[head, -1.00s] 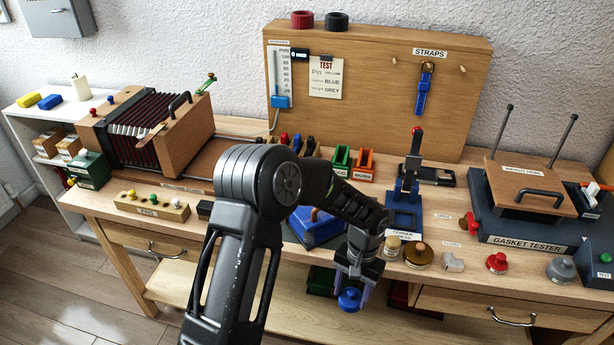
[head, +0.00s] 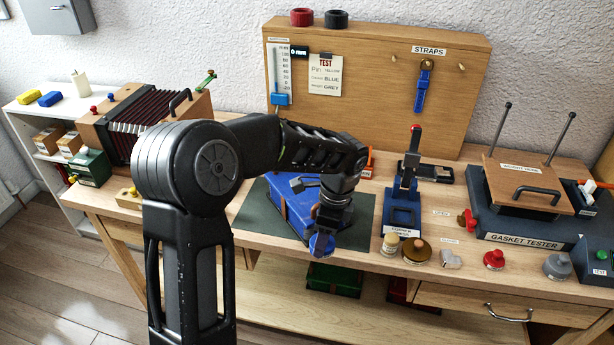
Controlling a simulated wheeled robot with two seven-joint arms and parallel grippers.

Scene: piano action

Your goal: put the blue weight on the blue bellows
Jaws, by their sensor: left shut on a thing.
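The blue weight (head: 321,245) is a small round piece held in my left gripper (head: 327,227), which is shut on it. The blue bellows (head: 296,206) lies on a dark green mat (head: 257,222) at the middle of the bench. It looks like a flat blue case with brown straps. My left gripper and the weight are at the front right side of the bellows in the picture. Whether the weight touches the bellows or hangs above or in front of it I cannot tell. My left arm hides part of the bellows' back and right. My right gripper is not in view.
A blue corner press (head: 403,215) stands right of the mat. Several small weights stand along the front edge, including a brass one (head: 416,251) and a red one (head: 494,259). The gasket tester (head: 520,242) fills the right. An accordion-like bellows (head: 135,125) stands at the left.

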